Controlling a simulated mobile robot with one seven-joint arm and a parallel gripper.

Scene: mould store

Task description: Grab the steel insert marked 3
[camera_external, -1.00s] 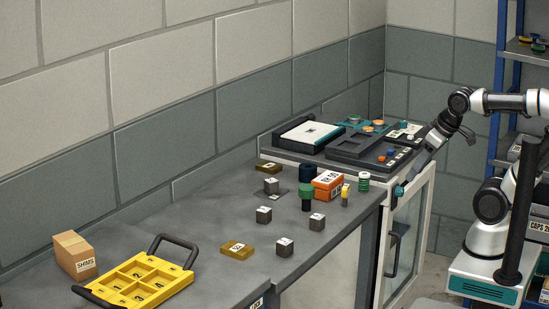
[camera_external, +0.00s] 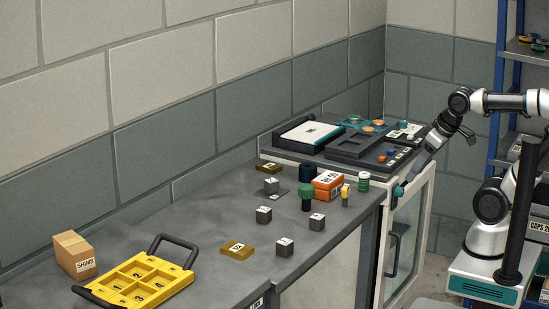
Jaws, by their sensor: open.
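Several small grey steel cubes with pale labels stand on the grey bench (camera_external: 190,225). One cube (camera_external: 271,186) is at the back on a thin dark plate. Another cube (camera_external: 264,215) stands nearer, left of centre. A third cube (camera_external: 317,222) is to the right, and one more (camera_external: 285,248) is nearest the front edge. Their label marks are too small to read, so I cannot tell which is marked 3. My gripper (camera_external: 399,190) is open, beyond the bench's right end by the cabinet, apart from every cube. Its fingertips are small and hard to make out.
A green-topped knob (camera_external: 306,196), an orange box (camera_external: 328,184), a yellow-topped piece (camera_external: 345,195) and a green-white cylinder (camera_external: 364,182) crowd the right end. A yellow tray (camera_external: 150,290) and SHIMS box (camera_external: 75,256) stand at left.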

